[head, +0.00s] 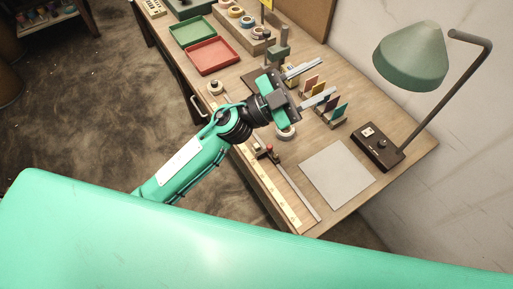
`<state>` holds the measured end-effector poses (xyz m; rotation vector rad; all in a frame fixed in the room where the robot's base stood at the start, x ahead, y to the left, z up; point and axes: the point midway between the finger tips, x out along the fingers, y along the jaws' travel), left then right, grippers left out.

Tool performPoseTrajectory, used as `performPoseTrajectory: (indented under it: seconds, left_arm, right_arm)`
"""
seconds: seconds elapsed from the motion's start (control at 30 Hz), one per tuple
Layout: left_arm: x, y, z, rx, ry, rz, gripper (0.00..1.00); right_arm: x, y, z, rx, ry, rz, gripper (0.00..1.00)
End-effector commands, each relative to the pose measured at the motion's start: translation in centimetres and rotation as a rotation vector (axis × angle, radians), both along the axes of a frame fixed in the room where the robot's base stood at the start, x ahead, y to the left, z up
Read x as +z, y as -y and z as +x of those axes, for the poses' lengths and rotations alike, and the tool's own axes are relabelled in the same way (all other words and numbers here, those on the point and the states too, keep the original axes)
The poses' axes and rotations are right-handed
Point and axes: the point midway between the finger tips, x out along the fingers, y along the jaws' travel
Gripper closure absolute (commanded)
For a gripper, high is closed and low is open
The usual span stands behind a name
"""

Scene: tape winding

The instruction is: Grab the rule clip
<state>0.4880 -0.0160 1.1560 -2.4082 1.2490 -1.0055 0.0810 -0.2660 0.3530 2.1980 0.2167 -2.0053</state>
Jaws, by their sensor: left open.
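My left gripper (312,84) is over the workbench, at the end of my green arm. My right gripper is not in view.
A white tape roll (286,132) is partly hidden under the gripper. Coloured cards (337,113) stand upright nearby. A grey sheet (337,174) lies at the near right, by a green lamp (410,57). Red (212,56) and green (192,31) trays are at the back left.

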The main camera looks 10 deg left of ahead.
Motion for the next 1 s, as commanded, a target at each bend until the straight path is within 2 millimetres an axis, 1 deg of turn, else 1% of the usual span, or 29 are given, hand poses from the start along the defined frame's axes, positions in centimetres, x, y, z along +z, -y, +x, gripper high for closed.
performPoseTrajectory:
  seconds: [0.03,0.07,0.1,0.17,0.2,0.27,0.3,0.37,0.4,0.47,0.5,0.57,0.6,0.67,0.7,0.8,0.9,1.0]
  left_arm:
    - [0.3,1.5,-1.2,-0.093,0.057,0.064,0.55]
    - [0.2,2.3,-2.0,-0.151,0.083,0.105,0.55]
    - [-0.2,3.3,-3.1,-0.228,0.115,0.169,0.55]
    - [-1.2,4.5,-4.6,-0.334,0.152,0.275,0.55]
    - [-2.1,5.1,-5.4,-0.400,0.171,0.354,0.55]
    - [-3.7,5.6,-6.4,-0.489,0.189,0.483,0.55]
    - [-4.9,5.6,-6.9,-0.543,0.194,0.574,0.55]
    - [-6.8,5.3,-7.3,-0.609,0.192,0.722,0.55]
    - [-8.2,4.9,-7.4,-0.645,0.183,0.825,0.55]
    - [-10.1,3.8,-7.2,-0.683,0.158,0.987,0.55]
    - [-11.3,2.8,-6.8,-0.696,0.137,1.098,0.55]
    - [-13.0,1.0,-5.9,-0.701,0.092,1.267,0.55]
    - [-13.9,-0.4,-5.2,-0.692,0.057,1.377,0.55]
    - [-14.8,-2.5,-4.1,-0.664,-0.001,1.533,0.55]
    - [-15.2,-4.0,-3.3,-0.636,-0.041,1.629,0.55]
    - [-15.6,-7.4,-1.5,-0.553,-0.141,1.824,0.55]
    - [-15.4,-9.9,-0.2,-0.473,-0.220,1.956,0.55]
    - [-15.2,-11.4,0.5,-0.419,-0.269,2.029,0.55]
  right_arm:
    - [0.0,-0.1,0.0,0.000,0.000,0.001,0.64]
    - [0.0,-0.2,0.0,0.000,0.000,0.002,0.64]
    - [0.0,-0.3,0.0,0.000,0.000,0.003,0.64]
    - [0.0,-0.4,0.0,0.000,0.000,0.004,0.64]
    - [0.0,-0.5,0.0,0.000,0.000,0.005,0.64]
    - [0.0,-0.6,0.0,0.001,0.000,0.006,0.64]
    - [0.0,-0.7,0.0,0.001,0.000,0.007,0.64]
    - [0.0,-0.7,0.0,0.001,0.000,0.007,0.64]
    - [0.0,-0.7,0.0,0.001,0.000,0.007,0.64]
    - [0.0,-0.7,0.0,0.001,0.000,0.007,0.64]
    - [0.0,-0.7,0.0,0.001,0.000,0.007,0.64]
    - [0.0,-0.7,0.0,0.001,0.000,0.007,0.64]
    - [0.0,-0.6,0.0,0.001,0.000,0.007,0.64]
    - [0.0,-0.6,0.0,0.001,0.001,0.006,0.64]
    - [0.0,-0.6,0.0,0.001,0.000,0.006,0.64]
    - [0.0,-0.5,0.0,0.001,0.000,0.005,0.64]
    - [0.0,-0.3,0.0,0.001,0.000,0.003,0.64]
    - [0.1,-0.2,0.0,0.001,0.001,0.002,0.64]
